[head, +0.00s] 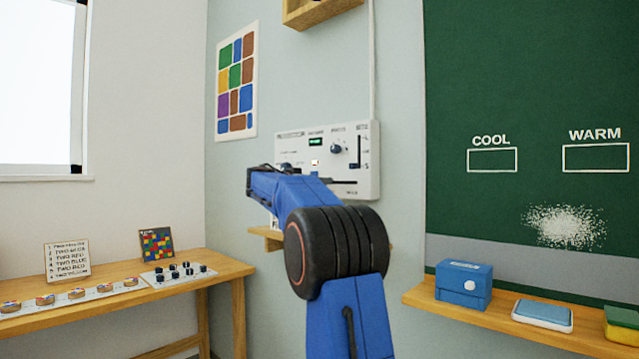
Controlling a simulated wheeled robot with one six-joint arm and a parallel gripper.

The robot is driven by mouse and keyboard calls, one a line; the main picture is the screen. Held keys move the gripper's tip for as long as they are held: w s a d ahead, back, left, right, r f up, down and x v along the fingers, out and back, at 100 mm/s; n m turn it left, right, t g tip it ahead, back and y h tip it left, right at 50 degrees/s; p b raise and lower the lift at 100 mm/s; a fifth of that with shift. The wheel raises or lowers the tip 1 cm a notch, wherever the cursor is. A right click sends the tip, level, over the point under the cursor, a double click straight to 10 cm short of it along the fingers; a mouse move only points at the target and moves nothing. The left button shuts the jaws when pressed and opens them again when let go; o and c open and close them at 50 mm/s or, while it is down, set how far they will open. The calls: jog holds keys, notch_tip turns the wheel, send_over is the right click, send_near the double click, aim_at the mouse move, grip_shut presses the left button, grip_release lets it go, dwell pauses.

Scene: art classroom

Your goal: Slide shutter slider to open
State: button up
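A white control panel (370,132) is mounted on the wall near the middle of the head view. It has a lit green display (316,141), a dark knob (336,148), a vertical slider (359,153) at its right side and a dark horizontal slot (345,182) along its lower edge. The small labels are too blurred to tell which control is the shutter slider. My blue arm reaches up in front of the panel and hides its lower left part. My gripper (262,172) is at the panel's lower left, seen mostly from behind; its fingers cannot be made out clearly.
A small wooden shelf (262,234) is below the panel, partly behind my arm. A wooden table (225,272) with several items stands at left. A ledge (420,295) under the green chalkboard (520,80) holds a blue box (463,285) at right. A wooden box (318,12) hangs above.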

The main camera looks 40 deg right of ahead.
grip_shut()
send_near(354, 181)
jog(key=d, duration=0.4)
jog(key=shift+w+d+f, duration=0.1)
jog(key=shift+w, duration=0.2)
jog(key=shift+o, duration=0.2)
grip_release()
jog(key=shift+s, duration=0.15)
jog(key=s+a, duration=0.1)
jog(key=a, duration=1.6)
jog(key=shift+a, duration=0.2)
jog(key=shift+s, duration=0.15)
